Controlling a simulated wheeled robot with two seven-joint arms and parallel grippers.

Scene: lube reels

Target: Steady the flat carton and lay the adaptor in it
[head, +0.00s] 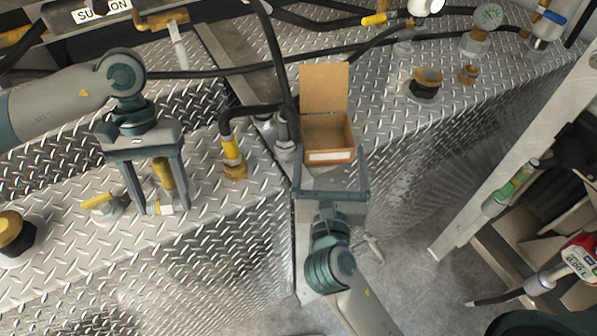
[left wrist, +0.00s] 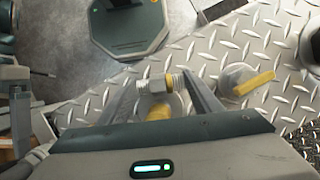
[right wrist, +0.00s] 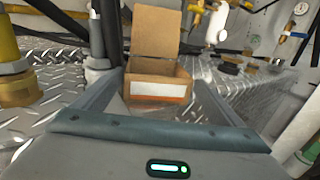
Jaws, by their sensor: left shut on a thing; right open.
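The flat carton (head: 329,156) is a small brown cardboard box with its lid raised and a pale label on its front; it stands on the tread-plate deck. In the right wrist view the carton (right wrist: 158,90) is straight ahead between the finger lines. My right gripper (head: 331,168) is open at the carton's near side; I cannot tell whether the fingers touch it. My left gripper (head: 161,211) is shut on the adaptor (head: 167,209), a small metal hex fitting with threads, clearer in the left wrist view (left wrist: 158,84). The visible part of the carton's inside looks empty.
A yellow-sleeved hose (head: 231,150) with a brass end stands between the left gripper and the carton. A yellow-handled valve (head: 100,203) is left of the left gripper. Black hoses (head: 230,71) cross behind. The deck edge drops off at the front.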

